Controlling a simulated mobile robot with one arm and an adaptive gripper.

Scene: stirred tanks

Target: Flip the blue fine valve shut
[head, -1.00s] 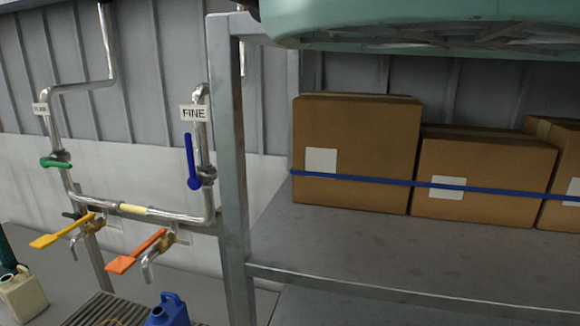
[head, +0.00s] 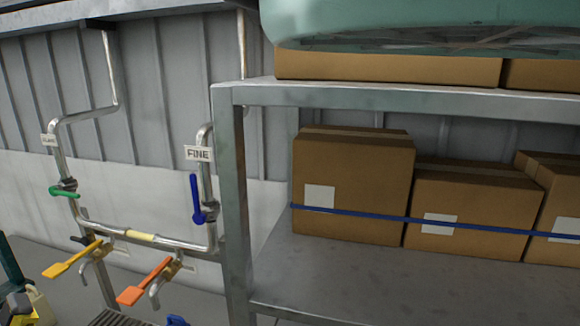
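The blue fine valve has a long blue lever handle (head: 197,198) on the vertical steel pipe under the white FINE label (head: 198,153). The lever points up, roughly along the pipe, with its pivot at the lower end. My gripper cannot be made out in this view, and nothing is seen touching the blue lever.
A green lever (head: 64,192) lies crosswise on the left pipe. Yellow (head: 72,259) and orange (head: 144,282) levers sit on taps below. A metal shelf (head: 231,190) with cardboard boxes (head: 352,187) stands close right of the blue valve. A teal shape hangs across the top.

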